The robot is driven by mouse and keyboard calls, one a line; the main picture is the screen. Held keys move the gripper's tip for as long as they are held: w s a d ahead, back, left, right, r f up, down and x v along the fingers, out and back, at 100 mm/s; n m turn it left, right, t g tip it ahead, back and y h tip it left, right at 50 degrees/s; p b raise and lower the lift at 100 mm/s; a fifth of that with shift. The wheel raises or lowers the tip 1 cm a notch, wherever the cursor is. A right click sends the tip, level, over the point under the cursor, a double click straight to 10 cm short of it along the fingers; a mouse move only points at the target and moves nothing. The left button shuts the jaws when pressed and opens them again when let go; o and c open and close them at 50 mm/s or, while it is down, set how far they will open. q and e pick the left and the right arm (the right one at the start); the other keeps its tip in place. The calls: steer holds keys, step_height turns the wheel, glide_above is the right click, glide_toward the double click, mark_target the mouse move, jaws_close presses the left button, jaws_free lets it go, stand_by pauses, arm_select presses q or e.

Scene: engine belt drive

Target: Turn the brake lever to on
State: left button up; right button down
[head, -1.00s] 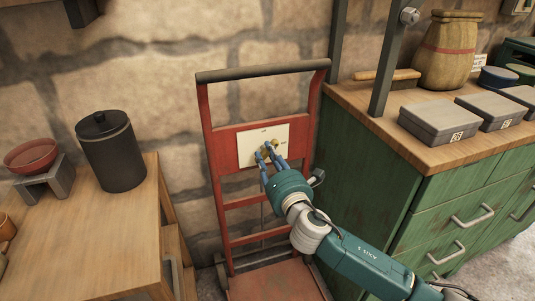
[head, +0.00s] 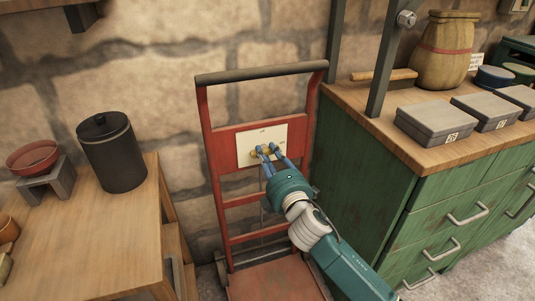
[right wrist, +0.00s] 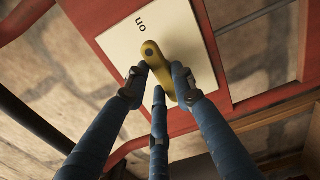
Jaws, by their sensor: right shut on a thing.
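The brake lever (right wrist: 172,68) is a short brass-yellow handle on a cream plate (right wrist: 120,42). The plate has a dark "on" mark, which appears upside down in the right wrist view. In the head view the plate (head: 247,143) is fixed to a red hand truck (head: 214,150), with small marks at its top and right that I cannot read. My right gripper (head: 268,152) is shut on the lever, its blue fingers on both sides of it and partly hiding it. The gripper also shows in the right wrist view (right wrist: 160,82). My left gripper is not in view.
A wooden table (head: 95,235) with a dark canister (head: 112,155) and a red bowl (head: 33,157) stands left. A green cabinet (head: 370,190) with grey boxes (head: 435,122) stands close on the right. A stone wall is behind the hand truck.

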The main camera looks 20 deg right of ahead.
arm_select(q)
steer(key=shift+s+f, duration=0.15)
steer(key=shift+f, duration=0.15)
arm_select(e)
steer(key=c, duration=1.4)
jaws_free()
steer(key=shift+c, duration=0.2)
steer(key=shift+s, duration=0.2)
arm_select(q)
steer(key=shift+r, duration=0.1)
arm_select(e)
steer(key=s, duration=1.1)
steer(key=shift+s+d, duration=0.25)
steer(key=shift+s, duration=0.05)
steer(key=shift+f, duration=0.1)
